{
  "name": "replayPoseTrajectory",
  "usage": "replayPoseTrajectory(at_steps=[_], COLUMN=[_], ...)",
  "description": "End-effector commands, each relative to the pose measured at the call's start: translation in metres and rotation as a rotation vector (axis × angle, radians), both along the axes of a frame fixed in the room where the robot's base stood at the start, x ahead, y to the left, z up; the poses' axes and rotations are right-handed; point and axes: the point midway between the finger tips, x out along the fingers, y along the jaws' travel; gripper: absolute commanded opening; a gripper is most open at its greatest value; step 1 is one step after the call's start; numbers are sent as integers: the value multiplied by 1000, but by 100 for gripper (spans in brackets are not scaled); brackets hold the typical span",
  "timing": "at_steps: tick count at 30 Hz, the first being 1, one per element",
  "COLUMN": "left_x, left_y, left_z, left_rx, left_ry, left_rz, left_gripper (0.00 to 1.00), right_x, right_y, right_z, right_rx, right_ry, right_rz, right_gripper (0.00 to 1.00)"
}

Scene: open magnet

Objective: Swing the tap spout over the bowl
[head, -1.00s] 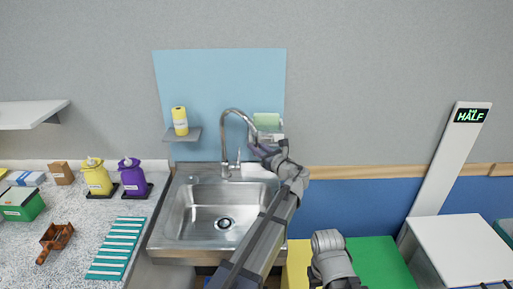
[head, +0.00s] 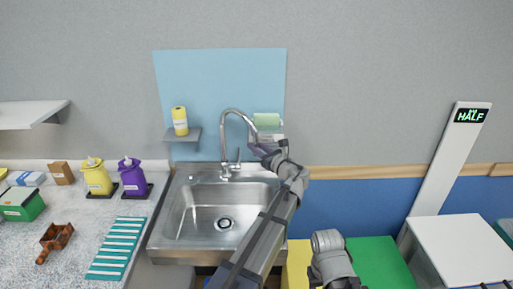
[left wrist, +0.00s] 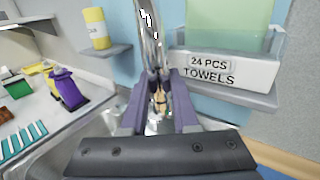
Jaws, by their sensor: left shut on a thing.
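The chrome tap spout (head: 239,110) rises at the back of the steel sink and arches over to the right. Its end meets my left gripper (head: 257,148), to the right of the tap base. In the left wrist view, the purple fingers of my left gripper (left wrist: 160,108) are shut on the spout (left wrist: 151,45). The sink bowl (head: 190,225), with a dark drain, lies below and to the left of the gripper. The tap lever (head: 238,157) stands beside the spout's base. The exact spout tip is hidden by the fingers.
A towel box (left wrist: 228,70) sits on a small shelf close right of my left gripper. A yellow roll (head: 180,121) stands on another shelf (head: 182,135) at left. Yellow (head: 98,178) and purple (head: 132,178) bottles stand on the left counter. The bowl looks empty.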

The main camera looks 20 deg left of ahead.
Motion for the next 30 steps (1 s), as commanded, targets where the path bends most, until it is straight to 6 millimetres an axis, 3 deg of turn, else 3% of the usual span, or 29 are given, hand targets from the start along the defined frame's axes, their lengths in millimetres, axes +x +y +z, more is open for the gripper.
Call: replayPoseTrajectory(at_steps=[13,25,30], left_x=[-7,-52,-60], left_y=[3,33,46], left_z=[0,0,0], left_rx=[-1,-1,-1], left_ry=[1,0,0], left_rz=[-24,-277,-269], left_gripper=[0,0,0], right_x=[0,0,0], right_y=[0,0,0], right_z=[0,0,0], right_rx=[0,0,0], right_ry=[0,0,0], right_rz=[0,0,0], right_gripper=[54,54,54])
